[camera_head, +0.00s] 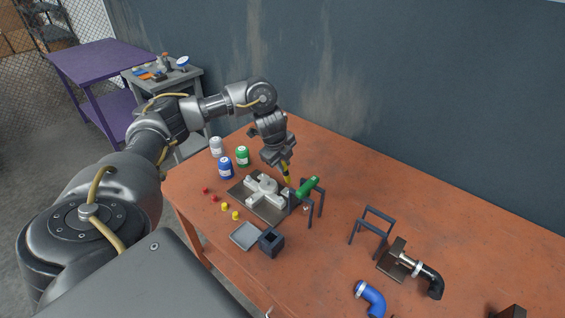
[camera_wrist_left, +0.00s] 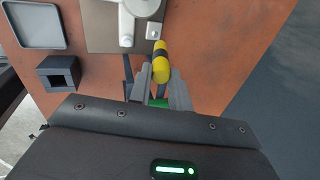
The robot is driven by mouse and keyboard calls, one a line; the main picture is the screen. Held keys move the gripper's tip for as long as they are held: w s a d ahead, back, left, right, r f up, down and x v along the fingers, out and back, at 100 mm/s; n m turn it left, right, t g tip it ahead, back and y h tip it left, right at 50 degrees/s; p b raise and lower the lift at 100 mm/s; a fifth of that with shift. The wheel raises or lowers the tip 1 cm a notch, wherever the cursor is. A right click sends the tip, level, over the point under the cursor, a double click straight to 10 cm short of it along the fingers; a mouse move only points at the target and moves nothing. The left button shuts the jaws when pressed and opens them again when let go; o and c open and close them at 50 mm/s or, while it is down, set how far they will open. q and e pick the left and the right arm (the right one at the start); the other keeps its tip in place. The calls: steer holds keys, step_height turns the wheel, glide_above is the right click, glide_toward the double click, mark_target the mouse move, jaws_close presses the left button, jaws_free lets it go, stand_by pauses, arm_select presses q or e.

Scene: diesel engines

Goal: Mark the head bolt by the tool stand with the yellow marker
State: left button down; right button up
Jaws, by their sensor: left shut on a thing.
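My left gripper (camera_head: 283,160) is shut on the yellow marker (camera_head: 287,176), which points down at the stand-side end of the pale grey engine part (camera_head: 264,188). The marker shows between the fingers in the left wrist view (camera_wrist_left: 161,65), yellow with a dark band. Its far end appears close to a small light block (camera_wrist_left: 153,30) at the corner of the base plate (camera_wrist_left: 100,35); I cannot tell whether they touch. The dark tool stand (camera_head: 322,198) carries a green-handled tool (camera_head: 308,187) just right of the marker. The head bolt cannot be picked out clearly.
White (camera_head: 216,147), green (camera_head: 242,156) and blue (camera_head: 226,168) cans stand at the left. Small red and yellow pieces, a grey tray (camera_head: 246,235) and a dark box (camera_head: 271,242) lie in front. Another stand (camera_head: 371,232) and pipes are at the right.

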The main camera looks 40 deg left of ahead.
mark_target(286, 174)
arm_select(q)
steer(key=shift+w+f, duration=0.1)
steer(key=shift+f, duration=0.5)
steer(key=shift+w+f, duration=0.1)
steer(key=shift+f, duration=0.3)
steer(key=shift+f+b, duration=0.4)
steer(key=shift+f, duration=0.45)
arm_select(e)
steer(key=shift+s+d+f, duration=0.2)
steer(key=shift+s+f, duration=0.2)
steer(key=shift+f, duration=0.4)
steer(key=shift+r, duration=0.3)
steer(key=shift+a, duration=0.15)
arm_select(q)
steer(key=shift+f, duration=0.2)
arm_select(e)
steer(key=shift+s+f, duration=0.1)
arm_select(q)
steer(key=shift+s+a, duration=0.25)
steer(key=shift+a, duration=0.15)
steer(key=shift+p, duration=0.4)
arm_select(e)
steer(key=shift+r, duration=0.2)
